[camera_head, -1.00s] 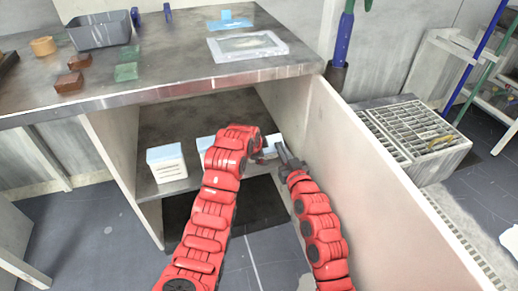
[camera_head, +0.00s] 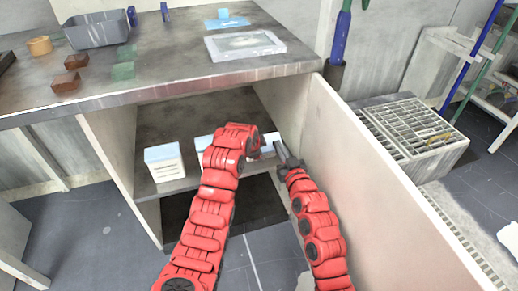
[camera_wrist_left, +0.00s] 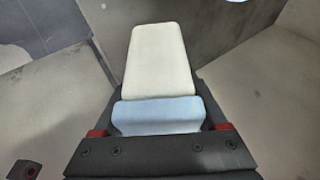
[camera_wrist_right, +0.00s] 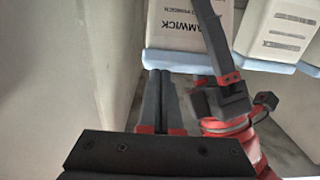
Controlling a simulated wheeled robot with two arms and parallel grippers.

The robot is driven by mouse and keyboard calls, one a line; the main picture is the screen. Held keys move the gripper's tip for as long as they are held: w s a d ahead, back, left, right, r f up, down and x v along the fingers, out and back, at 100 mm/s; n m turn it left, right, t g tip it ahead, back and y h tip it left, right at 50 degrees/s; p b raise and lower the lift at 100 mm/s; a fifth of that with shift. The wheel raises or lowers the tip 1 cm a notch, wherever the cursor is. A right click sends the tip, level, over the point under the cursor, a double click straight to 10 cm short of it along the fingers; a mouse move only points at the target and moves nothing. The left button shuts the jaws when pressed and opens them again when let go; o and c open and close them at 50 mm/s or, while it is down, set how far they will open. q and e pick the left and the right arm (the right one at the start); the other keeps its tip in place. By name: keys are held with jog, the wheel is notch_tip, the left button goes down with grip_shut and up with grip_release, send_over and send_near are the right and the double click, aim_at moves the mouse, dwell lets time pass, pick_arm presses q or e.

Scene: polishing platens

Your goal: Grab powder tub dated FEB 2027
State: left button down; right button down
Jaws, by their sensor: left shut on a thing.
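Powder tubs with white bodies and light blue lids stand on the shelf under the bench. One tub (camera_head: 165,163) is at the left in the head view, another (camera_head: 203,144) is partly behind my left arm. My left gripper (camera_head: 258,148) is shut on a tub (camera_wrist_left: 160,60) by the right wall. This tub also shows upside down in the right wrist view (camera_wrist_right: 178,28), with "AMWICK" lettering; no date is legible. My right gripper (camera_wrist_right: 163,100) looks shut and empty, close to this tub. Another labelled tub (camera_wrist_right: 285,32) stands beside it.
The cabinet's right side panel (camera_head: 370,180) is close beside my right arm. The bench top (camera_head: 180,75) above carries a grey bin (camera_head: 98,30), a clear-framed tray (camera_head: 245,45) and small blocks. A crate with a grid top (camera_head: 425,130) stands outside at right.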

jog(key=shift+f, duration=0.25)
pick_arm(q)
jog(key=shift+f, duration=0.15)
pick_arm(e)
jog(key=shift+r, duration=0.7)
pick_arm(q)
jog(key=shift+f, duration=0.1)
pick_arm(e)
jog(key=v, duration=1.2)
jog(key=shift+r, duration=0.1)
